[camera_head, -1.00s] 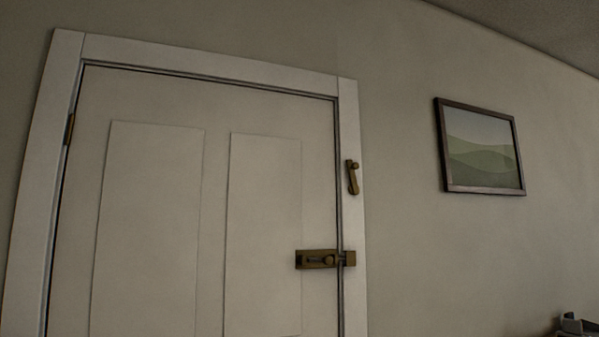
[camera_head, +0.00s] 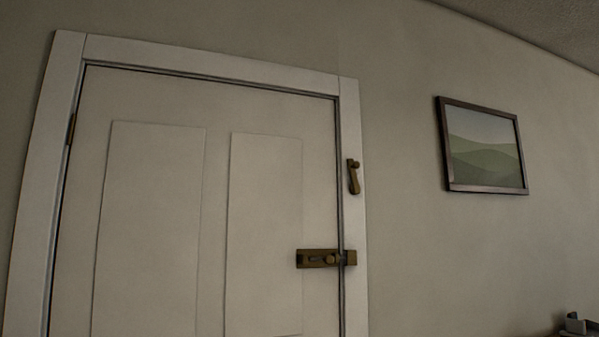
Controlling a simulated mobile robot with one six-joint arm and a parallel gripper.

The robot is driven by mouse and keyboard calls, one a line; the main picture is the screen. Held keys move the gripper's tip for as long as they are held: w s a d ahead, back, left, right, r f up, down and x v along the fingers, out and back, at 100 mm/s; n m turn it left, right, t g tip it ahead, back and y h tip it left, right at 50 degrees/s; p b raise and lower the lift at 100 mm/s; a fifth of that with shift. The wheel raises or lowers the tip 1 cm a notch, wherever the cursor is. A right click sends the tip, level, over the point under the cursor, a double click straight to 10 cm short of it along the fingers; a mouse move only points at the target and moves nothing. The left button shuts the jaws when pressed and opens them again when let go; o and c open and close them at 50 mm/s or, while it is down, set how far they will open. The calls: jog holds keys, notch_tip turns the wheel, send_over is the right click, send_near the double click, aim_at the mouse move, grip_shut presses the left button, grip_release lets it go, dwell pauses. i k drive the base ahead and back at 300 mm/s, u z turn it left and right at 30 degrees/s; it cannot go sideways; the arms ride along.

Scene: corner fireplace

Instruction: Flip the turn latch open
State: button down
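The turn latch (camera_head: 353,177) is a small brass piece on the right upright of the white door frame, above the bolt. Its arm hangs nearly straight down along the frame and does not appear to reach across onto the door. The door (camera_head: 215,100) is pale, with two tall panels, and sits shut in its frame. My gripper cannot be made out in this view, so its place relative to the latch is not shown.
A brass slide bolt (camera_head: 318,258) with a round knob spans the door's right edge and the frame, below the latch. A framed landscape picture (camera_head: 485,150) hangs to the right. A small dark and grey object (camera_head: 575,324), unclear, shows at bottom right. The wall between is bare.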

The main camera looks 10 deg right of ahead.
aim_at(353, 166)
jog(key=i, duration=0.9)
